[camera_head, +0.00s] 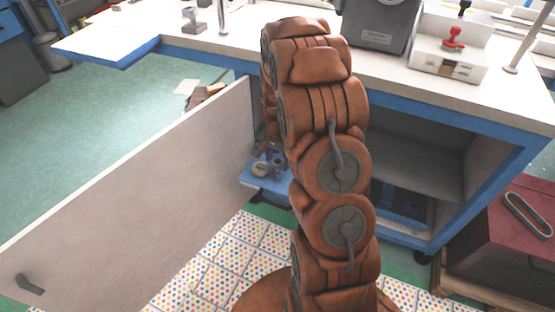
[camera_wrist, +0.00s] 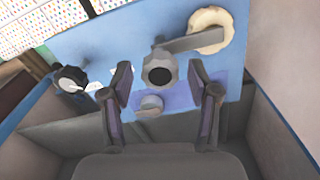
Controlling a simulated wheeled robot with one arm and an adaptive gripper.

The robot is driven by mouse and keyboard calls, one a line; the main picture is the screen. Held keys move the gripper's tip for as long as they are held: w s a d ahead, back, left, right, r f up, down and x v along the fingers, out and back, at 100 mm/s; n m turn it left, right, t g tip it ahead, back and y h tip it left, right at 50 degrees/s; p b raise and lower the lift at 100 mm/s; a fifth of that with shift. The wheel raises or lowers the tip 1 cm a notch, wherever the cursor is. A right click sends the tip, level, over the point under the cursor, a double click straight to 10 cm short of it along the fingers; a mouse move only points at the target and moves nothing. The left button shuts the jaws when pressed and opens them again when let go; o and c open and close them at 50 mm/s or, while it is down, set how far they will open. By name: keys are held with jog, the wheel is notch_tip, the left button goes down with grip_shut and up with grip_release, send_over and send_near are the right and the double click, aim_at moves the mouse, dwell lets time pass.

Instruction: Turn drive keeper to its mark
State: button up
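In the wrist view my gripper (camera_wrist: 159,72) is open, with one finger on each side of a dark grey faceted knob (camera_wrist: 160,68). A gap shows between each finger and the knob. A grey bar (camera_wrist: 188,43) runs from the knob to a cream disc (camera_wrist: 211,20) at the upper right. I take the knob and bar to be the drive keeper; no label shows, and I cannot make out a mark. In the head view my arm hides the gripper; the cream disc (camera_head: 261,170) shows low beside the arm, on a blue base (camera_head: 268,184).
A small grey cylinder (camera_wrist: 150,106) stands below the knob in the wrist view, and a dark fitting with white parts (camera_wrist: 72,82) is at left. In the head view a pale open door (camera_head: 130,190) spans the left, and the cabinet's grey shelf (camera_head: 420,160) is right of my arm.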

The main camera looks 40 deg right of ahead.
grip_shut()
